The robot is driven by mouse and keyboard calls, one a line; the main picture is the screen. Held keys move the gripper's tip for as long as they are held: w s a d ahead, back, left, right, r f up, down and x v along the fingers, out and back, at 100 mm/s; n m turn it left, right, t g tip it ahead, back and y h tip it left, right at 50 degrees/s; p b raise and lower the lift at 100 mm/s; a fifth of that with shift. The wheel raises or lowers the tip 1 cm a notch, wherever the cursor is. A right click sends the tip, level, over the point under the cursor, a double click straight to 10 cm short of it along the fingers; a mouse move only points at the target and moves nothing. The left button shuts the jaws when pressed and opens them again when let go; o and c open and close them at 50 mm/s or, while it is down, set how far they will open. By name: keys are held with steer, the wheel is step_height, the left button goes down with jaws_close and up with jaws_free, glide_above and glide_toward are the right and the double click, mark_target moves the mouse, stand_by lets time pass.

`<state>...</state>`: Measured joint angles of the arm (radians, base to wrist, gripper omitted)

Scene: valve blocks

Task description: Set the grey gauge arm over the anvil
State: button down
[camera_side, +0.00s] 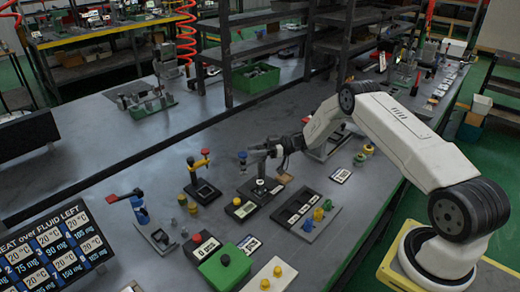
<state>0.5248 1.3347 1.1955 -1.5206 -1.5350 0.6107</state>
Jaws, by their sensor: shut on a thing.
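A gauge stand with a dark base (252,194) stands near the middle of the bench. Its grey gauge arm (258,153) lies roughly level above the base, with a blue knob (242,155) at its left. A short light-grey post with a round foot, seemingly the anvil (260,184), is on the base below the arm. My gripper (276,147) comes in from the right and is shut on the grey gauge arm near its right end. The jaws are small and dark here, so the exact contact is hard to see. I cannot tell whether the arm is exactly over the anvil.
A red-and-yellow-handled valve (199,161) stands close on the left. A blue stand with a red lever (126,196) is farther left. A black block with white labels (299,206) and a green box (225,268) are in front. Bare bench (120,150) lies behind left.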

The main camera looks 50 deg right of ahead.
steer(key=shift+c, duration=1.8)
jaws_free()
steer(key=v, duration=0.7)
steer(key=shift+s+d, duration=0.2)
steer(key=shift+d, duration=0.15)
